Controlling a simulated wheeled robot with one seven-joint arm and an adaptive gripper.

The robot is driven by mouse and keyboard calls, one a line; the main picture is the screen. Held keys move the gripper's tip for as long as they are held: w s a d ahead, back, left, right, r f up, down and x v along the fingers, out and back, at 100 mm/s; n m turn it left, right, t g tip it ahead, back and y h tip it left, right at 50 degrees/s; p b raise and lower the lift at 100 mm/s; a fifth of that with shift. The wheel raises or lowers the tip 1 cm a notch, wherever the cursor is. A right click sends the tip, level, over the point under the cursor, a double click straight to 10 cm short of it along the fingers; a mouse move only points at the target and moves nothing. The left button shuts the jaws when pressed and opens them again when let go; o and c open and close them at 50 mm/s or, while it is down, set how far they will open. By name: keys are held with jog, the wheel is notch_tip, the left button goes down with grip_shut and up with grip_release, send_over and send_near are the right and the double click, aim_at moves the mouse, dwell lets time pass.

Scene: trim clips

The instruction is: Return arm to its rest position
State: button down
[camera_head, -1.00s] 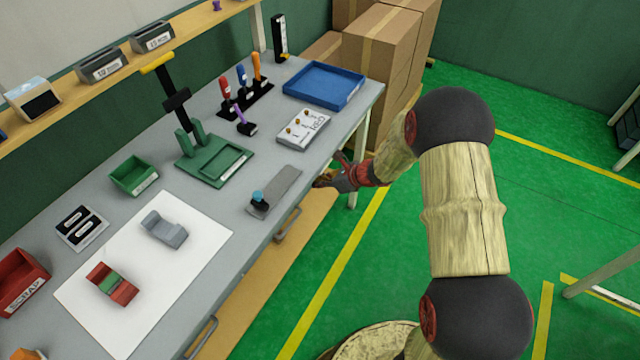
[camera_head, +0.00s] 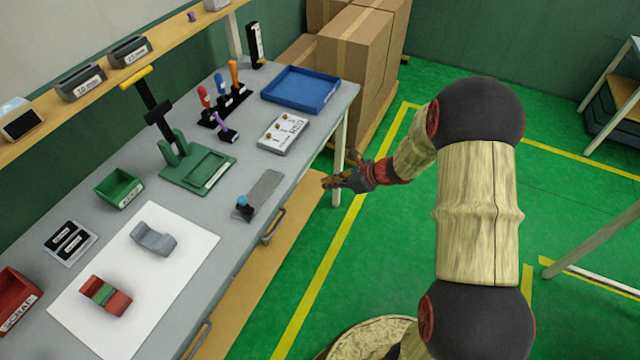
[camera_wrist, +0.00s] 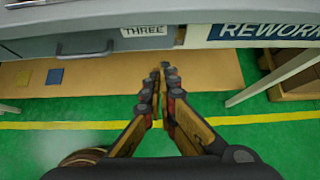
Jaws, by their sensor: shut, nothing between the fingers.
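My gripper (camera_head: 328,184) is off the right side of the workbench (camera_head: 225,250), over the gap between the bench edge and the green floor, and holds nothing. In the wrist view my gripper (camera_wrist: 164,68) has its fingertips together, pointing at the bench front and the tan lower shelf (camera_wrist: 120,82). My arm folds back from there toward the lower right of the head view. The gripper touches nothing that I can see.
The bench carries a white sheet (camera_head: 180,275) with two clip-like parts, a green press (camera_head: 200,170), a blue tray (camera_head: 335,97) and a grey strip (camera_head: 262,190). Boxes (camera_head: 350,60) stand behind. Another table's leg (camera_head: 590,245) is at the right. Green floor between is clear.

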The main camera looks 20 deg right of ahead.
jog(key=shift+s+d+r, duration=0.25)
jog(key=shift+r, duration=0.05)
jog(key=s+a+r+n+g, duration=0.2)
jog(key=s+r+n+g, duration=0.1)
jog(key=s+n, duration=0.45)
jog(key=s+a+r+n+g, duration=0.2)
jog(key=s+n, duration=0.4)
jog(key=s, duration=0.2)
jog(key=s+r+n+t+h, duration=0.1)
jog(key=s+r+n+h, duration=0.1)
jog(key=s+r+n, duration=0.2)
jog(key=s+a+r+n+t+h, duration=0.1)
jog(key=s+r+n, duration=0.4)
jog(key=r, duration=0.6)
jog(key=s+r+n+t+h, duration=0.1)
jog(key=s+r+n+h, duration=0.2)
jog(key=r, duration=0.5)
jog(key=shift+s+a+r+n+t+h, duration=0.25)
jog(key=shift+s+a+n+t+h, duration=0.15)
jog(key=shift+s+n, duration=0.5)
